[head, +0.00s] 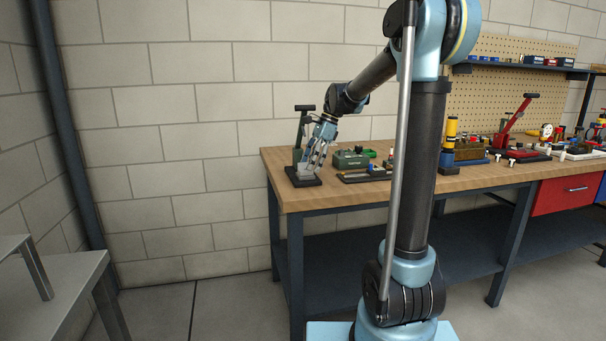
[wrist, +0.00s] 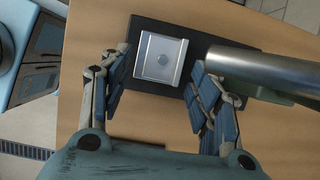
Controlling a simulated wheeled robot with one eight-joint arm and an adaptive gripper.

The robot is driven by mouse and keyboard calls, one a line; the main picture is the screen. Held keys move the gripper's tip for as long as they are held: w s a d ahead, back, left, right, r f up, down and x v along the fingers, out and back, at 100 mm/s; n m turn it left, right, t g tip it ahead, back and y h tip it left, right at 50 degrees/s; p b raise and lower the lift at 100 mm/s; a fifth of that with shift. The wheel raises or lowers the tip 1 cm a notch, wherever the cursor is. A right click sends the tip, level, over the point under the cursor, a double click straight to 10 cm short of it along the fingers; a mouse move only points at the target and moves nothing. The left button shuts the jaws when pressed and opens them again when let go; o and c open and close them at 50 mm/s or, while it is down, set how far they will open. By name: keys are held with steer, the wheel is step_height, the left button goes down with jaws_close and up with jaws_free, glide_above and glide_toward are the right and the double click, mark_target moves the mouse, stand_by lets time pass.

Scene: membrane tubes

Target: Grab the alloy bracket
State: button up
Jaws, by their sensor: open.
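In the head view my gripper (head: 317,158) points down at the green hand press (head: 298,155) on the bench's left end. A small silver piece (head: 304,172) shows low there, partly hidden by the fingers.
A thick grey cylinder (wrist: 265,70) crosses the right of the wrist view, close beside the right finger. In the head view a green box (head: 350,158) and a dark tray (head: 362,177) stand right of the press. The wooden bench (head: 310,200) has bare room in front.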

steer(key=shift+s+a, duration=0.25)
steer(key=shift+a, duration=0.45)
steer(key=shift+a+f, duration=0.15)
steer(key=shift+f, duration=0.4)
steer(key=c, duration=1.2)
steer(key=shift+r, duration=0.1)
steer(key=shift+c, duration=0.2)
